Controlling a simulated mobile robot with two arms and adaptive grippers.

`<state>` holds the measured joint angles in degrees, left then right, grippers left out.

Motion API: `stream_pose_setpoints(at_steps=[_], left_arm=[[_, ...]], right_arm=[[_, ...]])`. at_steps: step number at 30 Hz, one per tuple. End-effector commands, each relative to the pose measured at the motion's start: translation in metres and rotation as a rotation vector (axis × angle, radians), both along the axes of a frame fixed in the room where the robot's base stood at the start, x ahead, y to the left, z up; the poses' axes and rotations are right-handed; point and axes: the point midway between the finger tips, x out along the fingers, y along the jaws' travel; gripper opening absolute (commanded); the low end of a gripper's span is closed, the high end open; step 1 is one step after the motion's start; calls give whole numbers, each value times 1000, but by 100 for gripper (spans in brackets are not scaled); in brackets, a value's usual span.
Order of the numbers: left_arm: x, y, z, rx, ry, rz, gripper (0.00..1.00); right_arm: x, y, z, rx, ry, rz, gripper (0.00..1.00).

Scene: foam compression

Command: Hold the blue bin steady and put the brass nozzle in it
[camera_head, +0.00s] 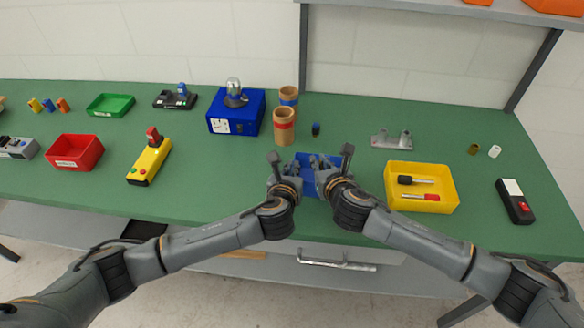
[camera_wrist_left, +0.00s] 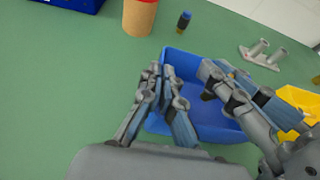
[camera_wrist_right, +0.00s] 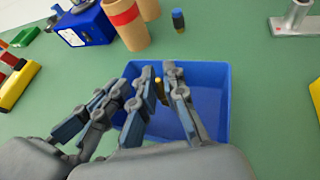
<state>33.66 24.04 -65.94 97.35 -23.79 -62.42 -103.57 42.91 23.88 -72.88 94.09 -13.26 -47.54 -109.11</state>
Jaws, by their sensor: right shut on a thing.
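The blue bin (camera_wrist_right: 206,100) sits on the green bench in front of me; it also shows in the left wrist view (camera_wrist_left: 190,65). My left gripper (camera_wrist_left: 161,70) is at the bin's left wall, one finger outside and one inside, with a narrow gap between them. Whether the fingers touch the wall is hard to see. My right gripper (camera_wrist_right: 160,72) is shut on the brass nozzle (camera_wrist_right: 158,88), a small brass-coloured piece between its fingers, over the inside of the bin. The fingers hide most of the nozzle. In the head view both grippers cover much of the bin.
A yellow bin (camera_head: 450,202) with two tools stands right of the blue bin. Two cardboard tubes (camera_head: 284,130), a small dark-blue piece (camera_head: 316,129) and a blue box (camera_head: 236,120) stand behind. A grey metal fixture (camera_head: 391,143) is at back right. Green bench shows left of the grippers.

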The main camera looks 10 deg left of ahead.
Motion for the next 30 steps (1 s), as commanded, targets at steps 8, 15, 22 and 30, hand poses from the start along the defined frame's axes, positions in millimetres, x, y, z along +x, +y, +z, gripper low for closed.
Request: stream_pose_setpoints(at_steps=[8,15,22,30], left_arm=[[0,0,0,0,0,0,0],[0,0,0,0,0,0,0],[0,0,0,0,0,0,0],[0,0,0,0,0,1,0]], right_arm=[[0,0,-2,0,0,0,0],[0,0,-2,0,-1,0,37],[0,0,-2,0,0,0,37],[-23,-8,8,0,-1,2,37]])
